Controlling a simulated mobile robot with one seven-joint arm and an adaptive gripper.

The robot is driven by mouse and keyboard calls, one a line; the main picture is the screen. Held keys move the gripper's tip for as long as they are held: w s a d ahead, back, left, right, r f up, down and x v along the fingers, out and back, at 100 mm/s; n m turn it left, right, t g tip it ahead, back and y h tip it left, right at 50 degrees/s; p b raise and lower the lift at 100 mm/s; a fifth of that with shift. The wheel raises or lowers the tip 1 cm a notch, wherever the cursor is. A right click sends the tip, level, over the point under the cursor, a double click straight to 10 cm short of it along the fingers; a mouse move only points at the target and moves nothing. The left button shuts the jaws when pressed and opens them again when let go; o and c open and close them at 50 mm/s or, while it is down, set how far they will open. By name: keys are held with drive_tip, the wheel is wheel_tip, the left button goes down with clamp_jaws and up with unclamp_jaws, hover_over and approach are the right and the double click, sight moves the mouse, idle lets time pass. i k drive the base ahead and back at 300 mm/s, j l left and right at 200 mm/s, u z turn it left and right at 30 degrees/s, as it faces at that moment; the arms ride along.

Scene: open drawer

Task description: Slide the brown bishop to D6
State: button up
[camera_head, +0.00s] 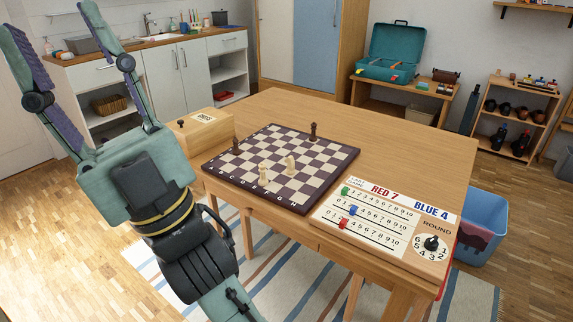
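A dark-and-cream chessboard (322,187) lies on a wooden table, with letters along its near edge. A dark brown piece (313,131) stands upright near the far edge. Another dark brown piece (236,146) stands at the left side. Both are too small to tell which is the bishop. Two cream pieces, one (263,169) to the left of the other (289,164), stand near the board's front middle. My gripper (45,14) is raised at the upper left with its two fingers wide apart, pointing up, away from the board. It is open and empty.
A wooden box (203,131) stands left of the board. A score panel (385,219) with coloured sliders and a round dial lies at the table's right front. The table behind the board is clear. A blue bin (483,226) stands on the floor at right.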

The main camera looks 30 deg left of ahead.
sight(236, 152)
drive_tip(key=j, duration=0.5)
drive_tip(key=i+j+u, duration=0.15)
drive_tip(key=j, duration=0.85)
drive_tip(key=j+u, duration=0.1)
drive_tip(key=j, duration=0.4)
drive_tip(key=i+j, duration=0.15)
drive_tip(key=j, duration=0.3)
drive_tip(key=i+j+u, duration=0.15)
drive_tip(key=j, duration=0.35)
drive_tip(key=k, duration=0.05)
